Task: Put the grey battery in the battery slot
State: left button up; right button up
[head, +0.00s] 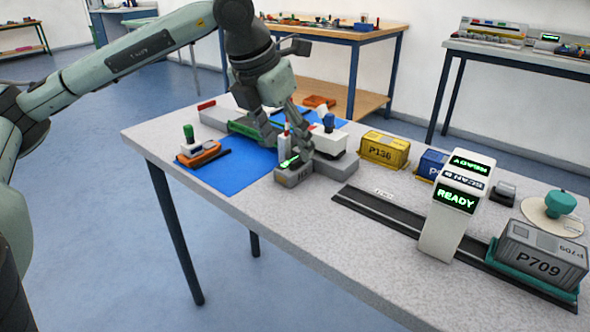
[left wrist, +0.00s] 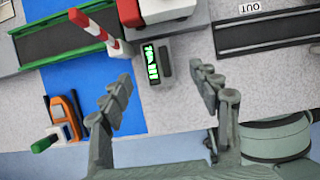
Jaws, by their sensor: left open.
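My left gripper (head: 285,142) is open over the left part of the table. In the left wrist view its fingers (left wrist: 162,82) are spread with nothing between the tips. Just beyond them is a small dark grey unit with a green-lit face (left wrist: 155,62); in the head view a green display (head: 289,162) shows by a grey block (head: 294,175). I cannot tell whether either is the grey battery. An orange device with a green knob (head: 198,150) lies on the blue mat (head: 240,178), and it also shows in the left wrist view (left wrist: 64,118). No battery slot can be made out. My right gripper is out of view.
A yellow P136 box (head: 384,150) and a blue box (head: 432,163) stand toward the back. A grey P709 box (head: 540,258) sits on the track's right. The front table edge is clear.

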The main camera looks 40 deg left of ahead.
aim_at(293, 167)
pick_arm(q)
jog(key=x, duration=0.4)
jog(key=shift+w+a+f, duration=0.15)
jog(key=shift+f, duration=0.15)
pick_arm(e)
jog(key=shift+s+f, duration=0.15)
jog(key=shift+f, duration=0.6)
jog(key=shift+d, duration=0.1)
pick_arm(q)
jog(key=c, duration=0.7)
grip_shut()
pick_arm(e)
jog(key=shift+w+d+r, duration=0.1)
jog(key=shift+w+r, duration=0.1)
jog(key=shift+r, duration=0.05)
